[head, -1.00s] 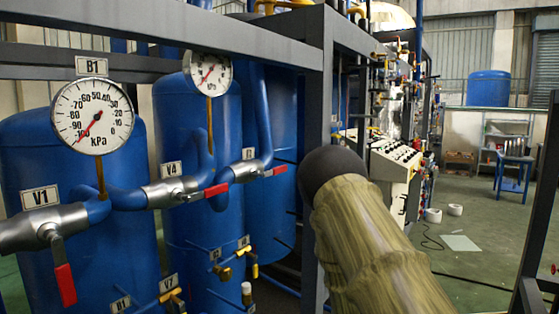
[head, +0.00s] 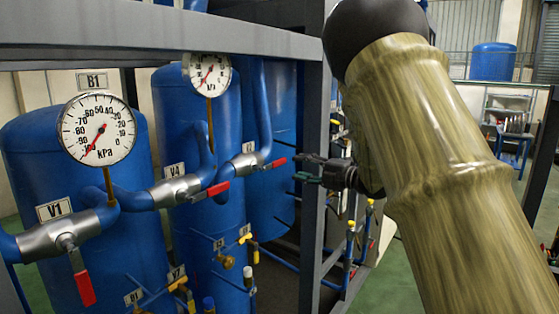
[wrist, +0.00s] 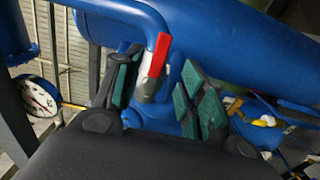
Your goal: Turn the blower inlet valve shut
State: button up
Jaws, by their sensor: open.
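Three red-handled valves show along the blue pipes in the head view. The labelled V1 valve (head: 70,234) has its lever hanging down. The V4 valve (head: 176,189) and the farthest valve (head: 246,164) have levers pointing right, roughly along their pipes. No label readable here names the blower inlet valve. My gripper (head: 306,171) is open and empty at the frame post, just right of the farthest valve's lever. In the wrist view, a red lever (wrist: 159,55) on a silver valve body shows between the spread fingers of my gripper (wrist: 163,80); contact is not visible.
A dark upright frame post (head: 313,130) and a grey top beam (head: 150,40) border the valves. Pressure gauge B1 (head: 97,130) and a second gauge (head: 207,73) stand above the pipes. Small yellow-handled valves (head: 181,285) sit low. Blue tanks (head: 80,170) are behind.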

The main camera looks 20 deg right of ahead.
aim_at(281, 163)
jog(key=p+x, duration=0.3)
jog(key=x, duration=0.6)
jog(key=shift+s+p, duration=0.1)
jog(key=shift+p, duration=0.2)
jog(key=shift+c, duration=0.2)
grip_shut()
